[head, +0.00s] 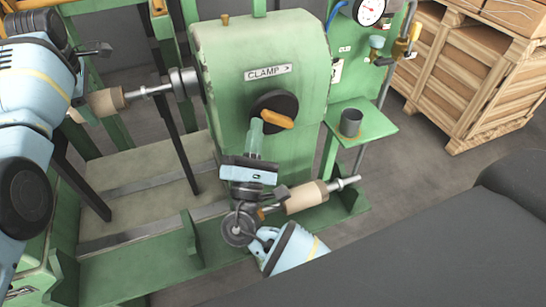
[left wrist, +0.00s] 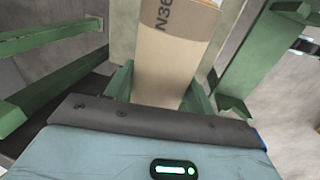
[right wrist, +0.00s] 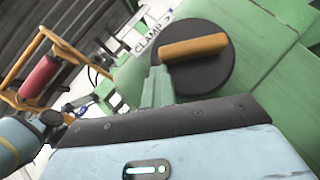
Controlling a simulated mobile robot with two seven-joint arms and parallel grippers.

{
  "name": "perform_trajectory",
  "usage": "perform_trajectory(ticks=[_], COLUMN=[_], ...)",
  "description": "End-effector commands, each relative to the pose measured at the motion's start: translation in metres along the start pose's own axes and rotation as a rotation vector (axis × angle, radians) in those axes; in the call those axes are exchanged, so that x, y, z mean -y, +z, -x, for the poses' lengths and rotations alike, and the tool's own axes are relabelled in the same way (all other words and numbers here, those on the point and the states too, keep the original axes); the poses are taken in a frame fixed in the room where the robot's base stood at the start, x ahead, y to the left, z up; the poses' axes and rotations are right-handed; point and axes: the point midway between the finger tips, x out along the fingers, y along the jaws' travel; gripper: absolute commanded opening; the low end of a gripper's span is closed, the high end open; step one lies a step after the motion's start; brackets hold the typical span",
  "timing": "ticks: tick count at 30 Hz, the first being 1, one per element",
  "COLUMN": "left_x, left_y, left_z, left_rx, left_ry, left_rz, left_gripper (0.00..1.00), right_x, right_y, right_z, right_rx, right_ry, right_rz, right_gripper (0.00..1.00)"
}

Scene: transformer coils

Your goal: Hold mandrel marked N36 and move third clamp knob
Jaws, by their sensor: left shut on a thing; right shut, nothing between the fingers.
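The mandrel marked N36 is a tan cylinder in the left wrist view (left wrist: 170,50); it also shows in the head view (head: 104,102), in line with the machine's metal shaft. My left gripper (left wrist: 158,90) is shut on it, a green finger on each side. In the head view my left arm largely hides that grip. The clamp knob, a black disc with an orange handle, sits under the CLAMP label (head: 278,112); it fills the upper right wrist view (right wrist: 200,60). My right gripper (right wrist: 157,72) is shut and empty, its fingertips at the handle's left end. I cannot tell whether they touch.
The green machine housing (head: 240,60) stands behind the knob. Another tan cylinder on a metal rod (head: 305,198) lies beside my right arm. A grey cup (head: 350,122) stands on a green shelf (head: 375,128). Wooden crates (head: 470,75) are at the right.

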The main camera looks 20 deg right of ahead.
Motion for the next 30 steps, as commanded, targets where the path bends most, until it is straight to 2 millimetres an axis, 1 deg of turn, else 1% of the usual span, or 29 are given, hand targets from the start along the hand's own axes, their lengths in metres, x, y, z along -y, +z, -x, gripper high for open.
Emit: perform_trajectory(ticks=[1, 11, 23, 25, 27, 29, 30], left_x=[0.003, 0.003, 0.003, 0.003, 0.003, 0.003, 0.003], left_y=[0.005, 0.004, 0.003, 0.003, 0.003, 0.003, 0.003], left_z=[-0.006, -0.006, -0.005, -0.005, -0.005, -0.005, -0.005], left_rx=[0.01, 0.007, 0.005, 0.005, 0.005, 0.004, 0.004], left_ry=[-0.013, -0.014, -0.013, -0.013, -0.013, -0.013, -0.012], left_rz=[-0.009, -0.008, -0.008, -0.008, -0.007, -0.007, -0.007], left_gripper=[0.11, 0.11, 0.11, 0.11, 0.11, 0.11, 0.11], right_x=[0.012, 0.026, 0.037, 0.042, 0.052, 0.056, 0.061], right_y=[-0.004, -0.009, -0.011, -0.011, -0.011, -0.01, -0.009], right_z=[0.003, 0.008, 0.011, 0.011, 0.011, 0.01, 0.009], right_rx=[-0.005, -0.01, -0.011, -0.011, -0.013, -0.013, -0.012], right_ry=[0.033, 0.342, 0.724, 0.787, 0.832, 0.881, 0.907], right_rz=[0.056, 0.365, 0.736, 0.798, 0.845, 0.89, 0.918], right_gripper=[0.0, 0.0, 0.0, 0.0, 0.0, 0.0, 0.0])
